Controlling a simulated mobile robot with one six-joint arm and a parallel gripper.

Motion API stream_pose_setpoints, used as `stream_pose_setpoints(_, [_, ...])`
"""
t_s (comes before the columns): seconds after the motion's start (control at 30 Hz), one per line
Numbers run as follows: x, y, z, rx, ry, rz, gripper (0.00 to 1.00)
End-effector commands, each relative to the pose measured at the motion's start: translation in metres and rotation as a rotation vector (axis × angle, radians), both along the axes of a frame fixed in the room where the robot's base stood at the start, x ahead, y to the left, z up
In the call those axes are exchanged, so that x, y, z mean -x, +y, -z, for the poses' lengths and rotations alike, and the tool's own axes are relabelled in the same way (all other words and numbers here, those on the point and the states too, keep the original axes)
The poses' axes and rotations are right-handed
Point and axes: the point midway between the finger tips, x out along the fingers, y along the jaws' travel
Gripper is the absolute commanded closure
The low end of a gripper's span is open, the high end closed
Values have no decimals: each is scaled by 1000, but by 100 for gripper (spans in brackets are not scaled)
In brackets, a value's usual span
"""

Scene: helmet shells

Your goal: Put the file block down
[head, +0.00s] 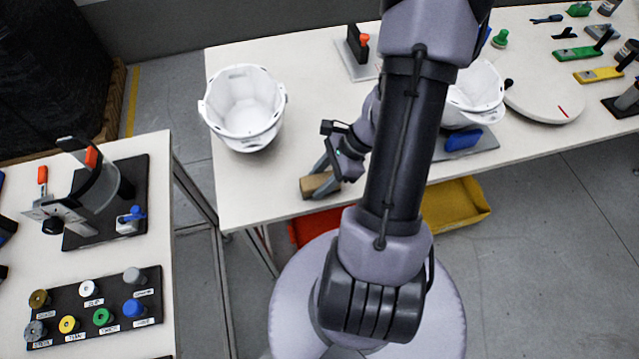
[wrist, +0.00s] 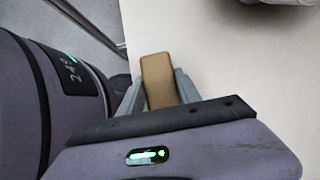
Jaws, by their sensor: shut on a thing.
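The file block (head: 316,184) is a small tan-brown block with a darker face, near the front edge of the white table (head: 243,190). My gripper (head: 329,180) is shut on it, with one finger on each side. The wrist view shows the file block (wrist: 158,80) between the two grey fingers of my gripper (wrist: 158,92), the pale tabletop behind it. I cannot tell whether the block touches the table or is held just above it.
A white helmet shell (head: 243,108) stands on the table, left of and behind my gripper. Another shell (head: 475,95) stands partly behind my arm, near a blue block (head: 463,138). Red (head: 315,226) and yellow (head: 455,207) bins sit below the table's front edge. The tabletop left of the block is clear.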

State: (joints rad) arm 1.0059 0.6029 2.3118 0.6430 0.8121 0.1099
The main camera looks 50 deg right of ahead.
Motion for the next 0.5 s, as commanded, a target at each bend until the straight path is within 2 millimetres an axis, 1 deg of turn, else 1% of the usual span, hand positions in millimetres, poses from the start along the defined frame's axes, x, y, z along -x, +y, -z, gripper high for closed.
stream_pose_setpoints(0.03, [0,0,3,0,-1,1,92])
stream_pose_setpoints(0.17, [0,-1,0,2,-1,0,92])
stream_pose_setpoints(0.3, [0,-1,5,1,-1,0,92])
stream_pose_setpoints(0.33, [0,-1,5,2,-1,0,58])
stream_pose_setpoints(0.43, [0,-1,3,2,-1,0,39])
stream_pose_setpoints(0.5, [0,-1,3,2,-1,0,38])
